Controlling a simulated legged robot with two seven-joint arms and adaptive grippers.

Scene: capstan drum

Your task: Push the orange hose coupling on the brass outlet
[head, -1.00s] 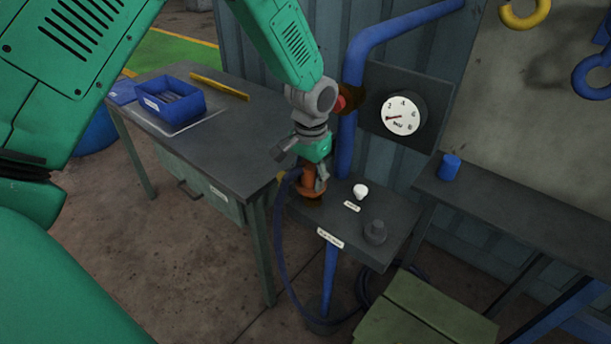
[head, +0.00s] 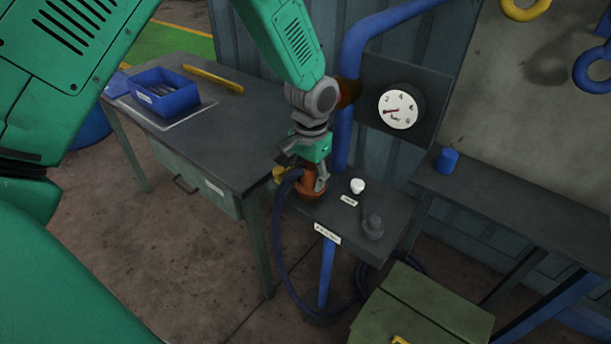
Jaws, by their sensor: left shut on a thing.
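The orange hose coupling (head: 309,191) is upright at the left end of the small grey shelf (head: 336,214). My left gripper (head: 315,182) is shut on it from above. A dark blue hose (head: 279,228) runs from the coupling and loops down to the floor. A small brass-yellow piece (head: 279,174) shows just left of the coupling, at the shelf's edge; I cannot tell whether it is the brass outlet. The underside of the coupling is hidden, so I cannot tell whether it is seated on anything. My right gripper is out of view.
The shelf also holds a white knob (head: 357,186) and a dark grey fitting (head: 373,226). A blue pipe (head: 352,60) and a round gauge (head: 398,109) stand behind. A workbench (head: 216,140) with a blue bin (head: 165,91) is left; a green box (head: 420,312) is in front.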

